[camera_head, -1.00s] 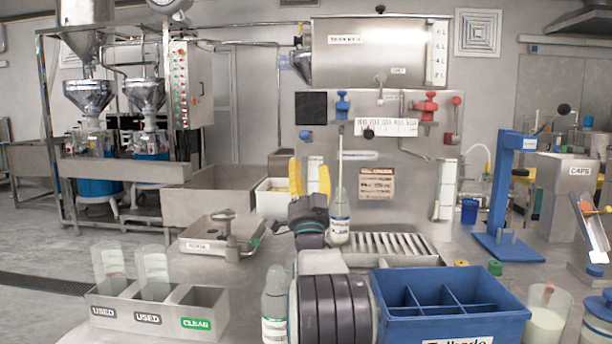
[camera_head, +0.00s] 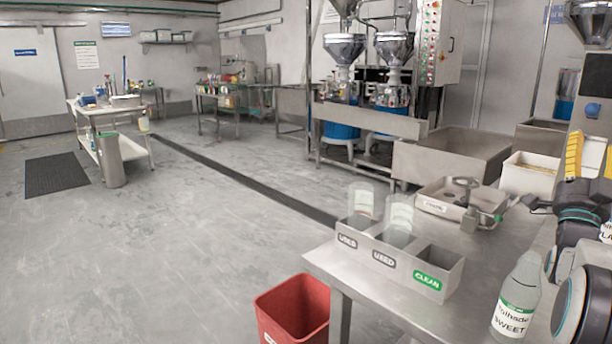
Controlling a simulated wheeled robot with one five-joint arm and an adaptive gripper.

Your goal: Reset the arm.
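My arm stands at the right edge of the view, partly cut off. A bottle labelled SWEET (camera_head: 517,296) stands upright beside my arm's lower part.
A steel holder marked USED, USED and CLEAN (camera_head: 410,268) stands at the table's left corner, with clear cups in the USED slots. A red bin (camera_head: 293,306) is on the floor below. The floor at left is open.

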